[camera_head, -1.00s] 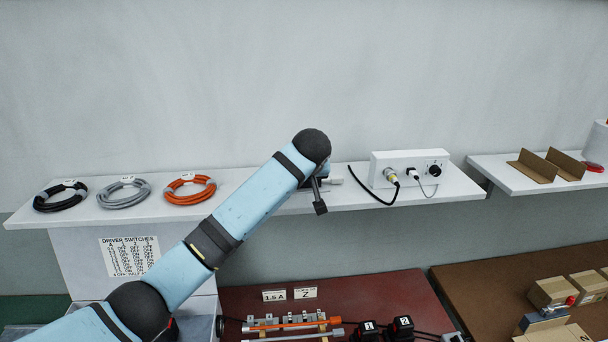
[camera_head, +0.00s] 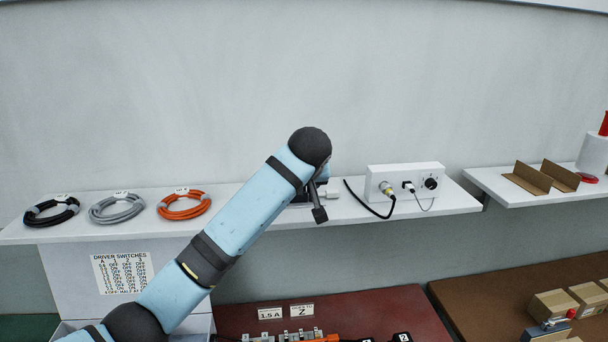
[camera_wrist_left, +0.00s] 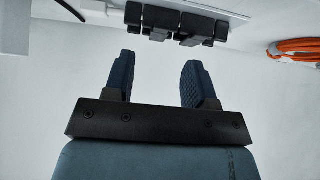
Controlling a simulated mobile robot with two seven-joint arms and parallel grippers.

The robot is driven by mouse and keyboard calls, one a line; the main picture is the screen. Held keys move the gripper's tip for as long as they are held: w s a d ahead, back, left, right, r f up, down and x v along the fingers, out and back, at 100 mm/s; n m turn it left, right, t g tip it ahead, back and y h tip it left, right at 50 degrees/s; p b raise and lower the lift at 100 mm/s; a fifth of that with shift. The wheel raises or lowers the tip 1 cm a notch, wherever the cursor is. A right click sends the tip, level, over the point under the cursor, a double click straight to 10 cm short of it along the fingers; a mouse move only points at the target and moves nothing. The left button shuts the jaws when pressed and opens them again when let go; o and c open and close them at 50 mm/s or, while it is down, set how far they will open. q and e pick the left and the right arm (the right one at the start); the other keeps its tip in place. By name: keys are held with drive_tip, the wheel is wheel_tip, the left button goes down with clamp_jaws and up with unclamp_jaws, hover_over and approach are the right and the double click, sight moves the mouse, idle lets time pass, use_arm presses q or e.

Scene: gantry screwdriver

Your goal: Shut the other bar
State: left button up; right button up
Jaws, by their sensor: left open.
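In the left wrist view, a black fixture (camera_wrist_left: 175,22) with blocky bar-like parts sits at the top of the picture, just beyond my fingertips. My left gripper (camera_wrist_left: 157,70) is open and empty, its two dark blue fingers apart and pointing at the fixture. No contact shows. In the head view my left arm hides most of the device on the shelf; only its grey end (camera_head: 331,194) shows. A thin dark piece (camera_head: 320,214) hangs below the arm's end, and I cannot tell what it belongs to. Which bar is open or shut is not clear. My right gripper is not in view.
The white shelf (camera_head: 250,217) carries black, grey and orange cable coils (camera_head: 184,205) at left and a white control box (camera_head: 405,182) with plugged cables at right. A red-brown table (camera_head: 400,310) lies below. A black cable droops near the device.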

use_arm(q)
drive_tip(key=b+v, duration=0.1)
drive_tip(key=v, duration=0.7)
drive_tip(key=shift+s, duration=0.1)
